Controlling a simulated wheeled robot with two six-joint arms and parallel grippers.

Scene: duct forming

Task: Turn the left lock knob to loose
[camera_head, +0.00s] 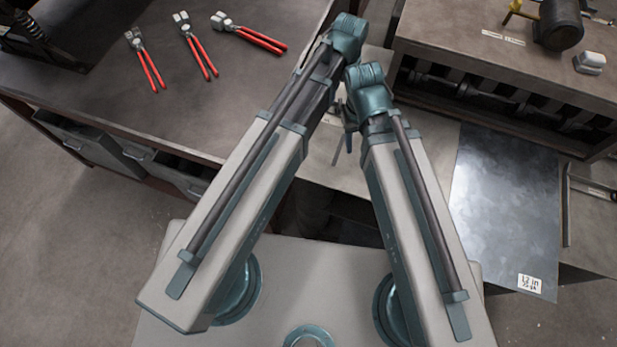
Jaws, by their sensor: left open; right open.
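I cannot make out the left lock knob or its setting. My two arms cover the middle of the view. A gripper (343,153), seemingly my right one, shows in part between the arms, its narrow fingers pointing down and apart, with nothing visible between them. My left gripper is hidden behind my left arm, which reaches higher, to the gap between the two benches.
Several red-handled pliers (198,50) lie on the left bench (75,80). A right bench (450,35) carries a dark cylinder (558,25) and has a slotted front. A labelled metal sheet (505,205) lies below it. An open drawer (90,145) juts out at left.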

